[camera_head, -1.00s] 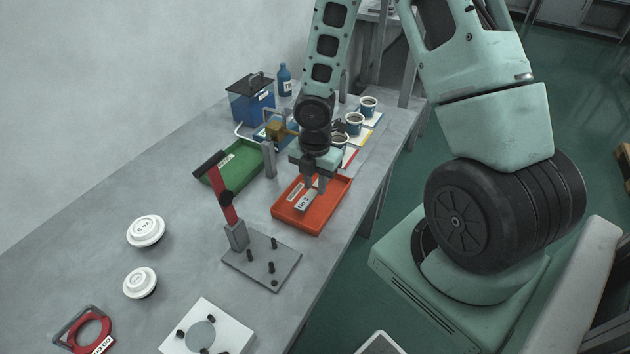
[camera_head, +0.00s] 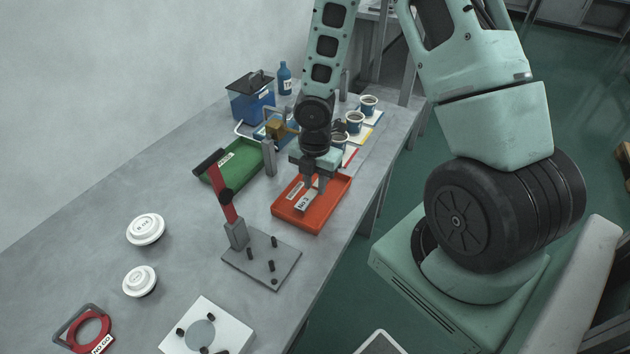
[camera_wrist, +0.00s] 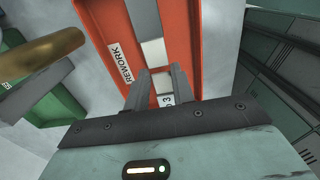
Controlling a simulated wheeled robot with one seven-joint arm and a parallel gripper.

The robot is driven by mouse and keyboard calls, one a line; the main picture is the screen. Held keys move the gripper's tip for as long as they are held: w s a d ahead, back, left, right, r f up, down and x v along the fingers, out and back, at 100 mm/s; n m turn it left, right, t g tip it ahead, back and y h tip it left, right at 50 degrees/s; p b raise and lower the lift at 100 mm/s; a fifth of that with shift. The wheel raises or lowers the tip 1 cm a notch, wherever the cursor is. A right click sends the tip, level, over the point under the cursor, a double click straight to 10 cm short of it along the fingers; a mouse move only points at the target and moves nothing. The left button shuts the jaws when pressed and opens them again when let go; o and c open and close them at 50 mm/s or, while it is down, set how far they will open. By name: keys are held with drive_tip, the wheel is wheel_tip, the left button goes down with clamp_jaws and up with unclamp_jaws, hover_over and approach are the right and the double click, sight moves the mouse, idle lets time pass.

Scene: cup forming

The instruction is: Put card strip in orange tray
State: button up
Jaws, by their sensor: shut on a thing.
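The card strip (camera_head: 302,204) is a narrow pale strip with a "NO 3" label at its near end. My gripper (camera_head: 316,185) is shut on it, with the fingers pointing down over the orange tray (camera_head: 326,211). In the wrist view my gripper (camera_wrist: 158,72) has the strip (camera_wrist: 153,48) between its fingers, with a white and a grey part showing beyond them. The orange tray (camera_wrist: 105,22) lies beneath and carries a "REWORK" label. The strip is within the tray's outline; I cannot tell whether it touches the tray floor.
A green tray (camera_head: 237,167) lies to the left of the orange one. A red-handled lever fixture (camera_head: 262,262) stands in front. Several cups (camera_head: 354,124) and a blue box (camera_head: 250,104) are behind. White round pieces (camera_head: 146,230) lie at left. The table's right edge is close to the orange tray.

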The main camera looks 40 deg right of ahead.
sight(315, 188)
drive_tip(key=shift+f+b, duration=1.25)
drive_tip(key=shift+f, duration=0.35)
idle(0.6)
idle(0.5)
drive_tip(key=o, duration=1.5)
drive_tip(key=shift+r+p, duration=4)
drive_tip(key=shift+p, duration=0.15)
drive_tip(key=shift+r, duration=0.1)
